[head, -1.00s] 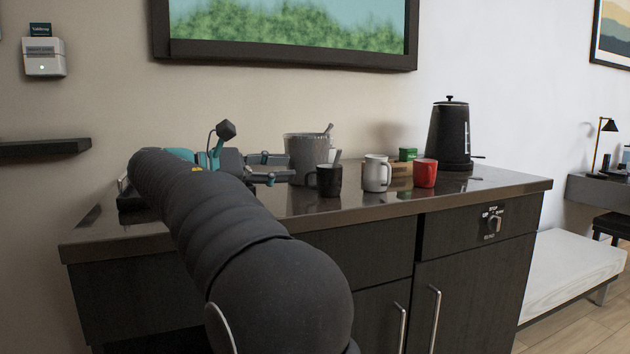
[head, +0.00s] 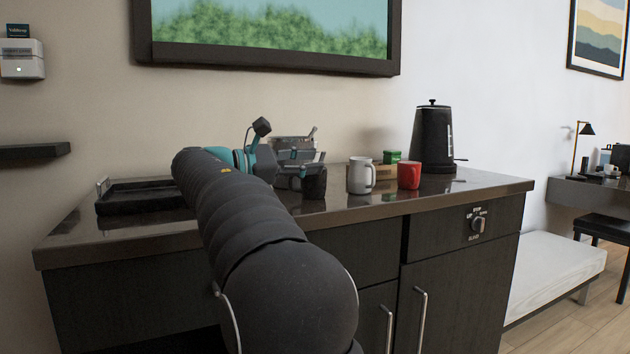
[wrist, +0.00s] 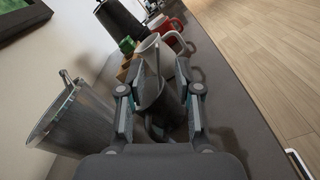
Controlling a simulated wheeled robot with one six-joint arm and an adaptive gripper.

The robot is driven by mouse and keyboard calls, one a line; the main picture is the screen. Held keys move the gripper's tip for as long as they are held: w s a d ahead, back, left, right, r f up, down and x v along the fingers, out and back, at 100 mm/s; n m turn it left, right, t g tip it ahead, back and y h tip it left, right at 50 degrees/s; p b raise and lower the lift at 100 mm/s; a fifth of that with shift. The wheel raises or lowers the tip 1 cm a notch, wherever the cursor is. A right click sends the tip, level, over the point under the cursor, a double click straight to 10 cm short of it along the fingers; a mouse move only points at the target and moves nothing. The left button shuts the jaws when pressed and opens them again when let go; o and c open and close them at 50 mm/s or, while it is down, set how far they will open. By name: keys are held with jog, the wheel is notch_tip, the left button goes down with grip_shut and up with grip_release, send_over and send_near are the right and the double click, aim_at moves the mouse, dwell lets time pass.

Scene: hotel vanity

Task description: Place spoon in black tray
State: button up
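The black tray (head: 120,207) lies on the left end of the counter in the head view, and looks empty. The black mug (head: 315,185) stands near the middle of the counter. In the wrist view the dark mug (wrist: 150,93) is beyond and between my fingers, with what looks like the spoon (wrist: 154,58) standing in it. My gripper (wrist: 158,100) is open, its two fingers apart on either side of the mug and spoon. In the head view my gripper (head: 300,160) partly hides the mug, and I cannot make out the spoon there.
A grey bucket (wrist: 75,120) with a handle sticking out stands left of my fingers in the wrist view. A white mug (head: 360,178), red mug (head: 409,175), green box (head: 392,156) and black kettle (head: 432,140) stand to the right. The counter between tray and mug is mostly behind my arm.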

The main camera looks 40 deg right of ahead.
aim_at(322, 158)
jog(key=shift+x, duration=1.75)
jog(key=shift+w, duration=0.15)
grip_shut()
jog(key=shift+r, duration=0.1)
